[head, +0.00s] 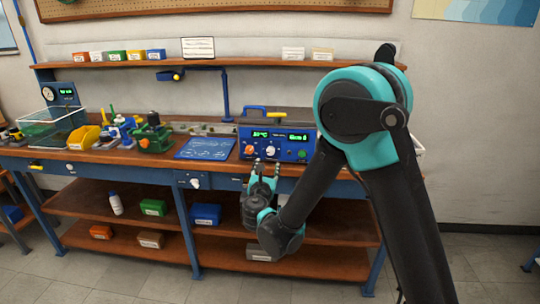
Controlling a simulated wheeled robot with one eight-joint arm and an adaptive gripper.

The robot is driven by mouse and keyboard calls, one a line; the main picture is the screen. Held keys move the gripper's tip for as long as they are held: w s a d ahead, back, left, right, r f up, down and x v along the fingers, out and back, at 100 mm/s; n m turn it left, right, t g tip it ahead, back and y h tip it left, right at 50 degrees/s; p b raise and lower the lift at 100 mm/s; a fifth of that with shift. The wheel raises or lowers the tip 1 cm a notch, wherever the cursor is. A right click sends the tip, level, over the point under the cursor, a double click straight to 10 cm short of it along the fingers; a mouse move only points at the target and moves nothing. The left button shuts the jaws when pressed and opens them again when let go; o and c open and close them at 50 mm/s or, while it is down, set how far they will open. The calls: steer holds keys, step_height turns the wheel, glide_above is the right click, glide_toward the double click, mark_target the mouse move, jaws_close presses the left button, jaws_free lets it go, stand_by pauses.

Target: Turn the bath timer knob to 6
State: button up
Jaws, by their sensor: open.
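A blue bath unit (286,141) with two green-lit displays stands at the right end of the bench. Its left display (261,135) seems to show a temperature. The right display (298,137) is too small to read surely. An orange knob (249,150) sits at the lower left of its front, and small knobs or buttons show further right. I cannot tell surely which is the timer knob or where it points. My gripper (266,168) is open and empty, fingers pointing up toward the unit's front, in front of the bench edge and seemingly apart from the knobs.
A blue mat (205,148) and a green vise (154,137) lie left of the unit. An upper shelf (220,63) runs above. My arm hides the unit's right end.

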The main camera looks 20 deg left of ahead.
mark_target(270, 152)
steer(key=x, duration=0.9)
steer(key=shift+w, duration=0.3)
steer(key=c, duration=1.2)
